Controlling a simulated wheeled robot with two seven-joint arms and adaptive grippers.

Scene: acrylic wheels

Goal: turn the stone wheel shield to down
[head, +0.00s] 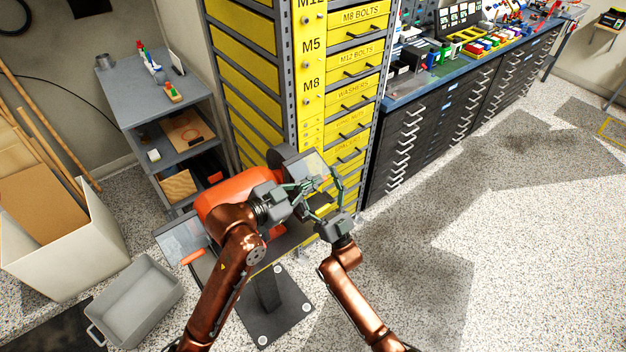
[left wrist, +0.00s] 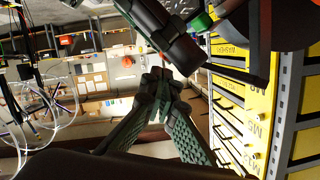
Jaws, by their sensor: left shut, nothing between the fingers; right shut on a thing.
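An orange bench grinder (head: 222,190) stands on a dark pedestal. A clear shield (head: 313,164) sits at its right end, by the dark wheel guard; it is tilted and partly covered by my grippers. A second clear shield (head: 182,232) is at the grinder's left end. My left gripper (head: 306,186) is shut and empty in front of the right-end shield; its fingertips meet in the left wrist view (left wrist: 160,82). My right gripper (head: 324,188) reaches up from below, its fingers around the right-end shield's edge; the exact contact is hidden.
A yellow drawer cabinet (head: 262,62) stands close behind the grinder. A grey shelf (head: 150,92) is at the left, with a white box (head: 62,250) and a grey bin (head: 137,300) on the floor. A long workbench (head: 425,88) runs along the right; the floor there is clear.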

